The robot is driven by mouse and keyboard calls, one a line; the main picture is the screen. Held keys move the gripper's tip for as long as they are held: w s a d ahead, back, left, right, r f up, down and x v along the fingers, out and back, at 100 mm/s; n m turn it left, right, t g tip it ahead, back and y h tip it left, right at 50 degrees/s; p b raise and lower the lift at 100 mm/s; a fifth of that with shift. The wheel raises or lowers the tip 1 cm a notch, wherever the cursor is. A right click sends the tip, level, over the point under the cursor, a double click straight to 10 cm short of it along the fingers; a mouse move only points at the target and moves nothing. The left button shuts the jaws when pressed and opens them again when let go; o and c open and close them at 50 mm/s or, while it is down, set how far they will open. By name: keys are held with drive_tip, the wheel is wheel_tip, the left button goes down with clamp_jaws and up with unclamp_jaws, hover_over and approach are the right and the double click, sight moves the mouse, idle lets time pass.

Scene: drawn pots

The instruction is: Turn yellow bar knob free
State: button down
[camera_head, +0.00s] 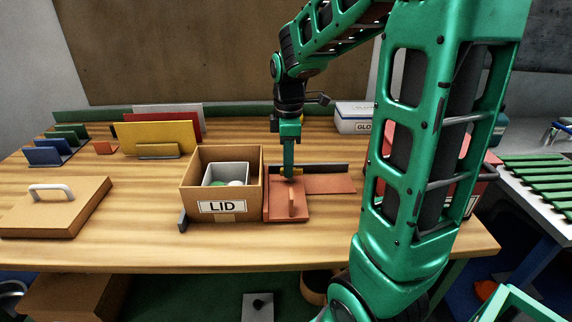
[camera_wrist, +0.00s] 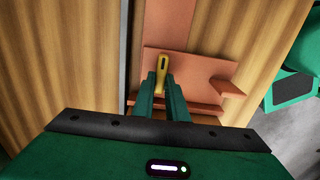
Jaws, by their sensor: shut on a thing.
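The yellow bar knob (camera_wrist: 162,68) stands on an orange-red plate (camera_wrist: 205,72) in the wrist view. My gripper (camera_wrist: 161,84) is shut on the knob, with its two green fingers at either side of the near part of the bar. The far end of the knob sticks out beyond the fingertips. In the head view my gripper (camera_head: 290,177) reaches straight down to the plate (camera_head: 278,211), just right of the LID box. The knob is mostly hidden there by the fingers. An upright orange-red piece (camera_head: 292,203) rises from the plate.
An open cardboard box (camera_head: 195,182) marked LID holds a grey tray (camera_head: 210,172), close left of my gripper. A dark low rail (camera_head: 325,168) runs behind the plate. A cardboard lid with handle (camera_head: 60,213) lies far left. The front table strip is clear.

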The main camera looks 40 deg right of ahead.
idle(0.4)
drive_tip(key=c, duration=1.8)
unclamp_jaws()
drive_tip(key=shift+o, duration=0.2)
wheel_tip(320, 180, up, 11)
drive_tip(key=shift+f, duration=0.1)
drive_tip(key=s+f+m, duration=0.3)
drive_tip(key=s+m, duration=0.3)
drive_tip(key=s, duration=0.1)
drive_tip(key=s+f+m, duration=0.4)
drive_tip(key=s+m, duration=0.1)
drive_tip(key=s, duration=0.2)
drive_tip(key=s+f+m, duration=0.4)
drive_tip(key=s+m, duration=0.2)
drive_tip(key=s, duration=0.1)
drive_tip(key=shift+s+d+m, duration=0.1)
drive_tip(key=shift+s+m, duration=0.05)
drive_tip(key=shift+m, duration=0.15)
